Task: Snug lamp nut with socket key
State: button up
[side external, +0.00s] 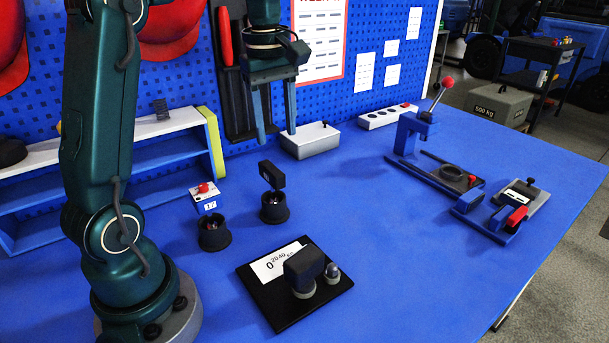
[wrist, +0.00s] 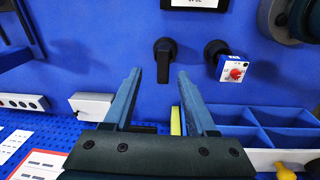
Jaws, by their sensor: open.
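My gripper (side external: 275,134) is open and empty, its fingers pointing down above the table. In the wrist view, my gripper (wrist: 159,74) has a black upright handle (wrist: 165,50) just ahead between its fingertips. In the side view this black handle (side external: 271,175) stands in a round black holder (side external: 274,209), below and apart from my fingers; it looks like the socket key. A black plate (side external: 263,296) carries a white label, a dark block (side external: 304,266) on a pale round foot, and a small grey dome (side external: 333,270). I cannot tell which part is the lamp nut.
A white-and-blue box with a red knob (side external: 205,196) stands in another black holder (side external: 213,234), left of the handle. A grey box (side external: 310,141) is behind. A blue lever press (side external: 415,135) and a red-handled clamp (side external: 510,214) stand at right. The right-centre table is clear.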

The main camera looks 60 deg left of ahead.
aim_at(271, 167)
jog(key=shift+w+a+f+n+g, duration=0.15)
jog(key=shift+a+f+n+g, duration=0.15)
jog(key=shift+a+f, duration=1.15)
jog(key=shift+f, duration=4.45)
grip_shut()
